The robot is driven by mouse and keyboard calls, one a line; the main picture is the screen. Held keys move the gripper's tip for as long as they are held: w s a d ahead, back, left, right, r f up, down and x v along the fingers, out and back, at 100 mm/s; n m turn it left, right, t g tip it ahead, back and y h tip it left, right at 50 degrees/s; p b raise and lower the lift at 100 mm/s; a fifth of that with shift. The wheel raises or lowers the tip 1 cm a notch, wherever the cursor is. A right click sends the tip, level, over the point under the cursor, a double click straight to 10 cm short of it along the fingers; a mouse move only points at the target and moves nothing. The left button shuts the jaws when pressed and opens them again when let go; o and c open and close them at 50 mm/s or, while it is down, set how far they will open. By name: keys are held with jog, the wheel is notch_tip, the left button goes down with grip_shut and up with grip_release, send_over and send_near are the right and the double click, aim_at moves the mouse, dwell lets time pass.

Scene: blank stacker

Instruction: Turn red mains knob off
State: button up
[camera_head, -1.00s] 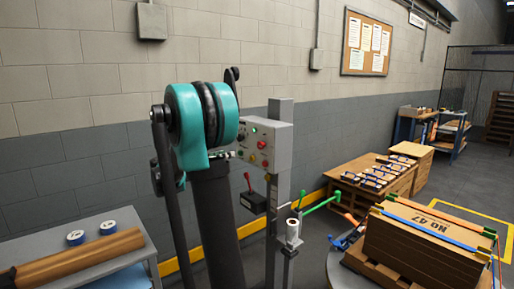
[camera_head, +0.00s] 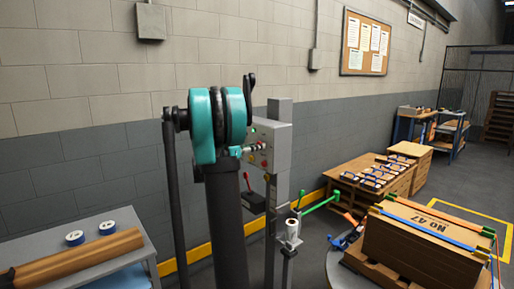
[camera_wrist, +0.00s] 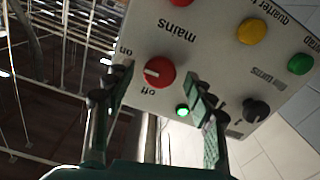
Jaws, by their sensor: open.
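The red mains knob (camera_wrist: 160,70) is on the pale control panel (camera_wrist: 215,52), with printed "on" and "off" labels beside it; the panel looks turned over in the wrist view. A white mark shows on the knob's left side, and I cannot tell which label it points to. My gripper (camera_wrist: 158,80) is open, with one finger at each side of the knob. I cannot tell whether either finger touches it. In the head view the control box (camera_head: 282,148) stands on a post, partly behind my arm, and my gripper is mostly hidden there.
Near the knob are a lit green lamp (camera_wrist: 182,111), a black knob (camera_wrist: 256,110), a yellow button (camera_wrist: 252,31) and a green button (camera_wrist: 299,64). Below the box is a red-handled lever (camera_head: 248,190). A table (camera_head: 100,262) stands left, and a strapped crate (camera_head: 425,240) right.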

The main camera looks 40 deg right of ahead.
jog(key=shift+d, duration=0.65)
jog(key=c, duration=1.2)
jog(key=shift+o, duration=0.2)
jog(key=shift+w+f+n, duration=0.1)
jog(key=shift+n, duration=8.9)
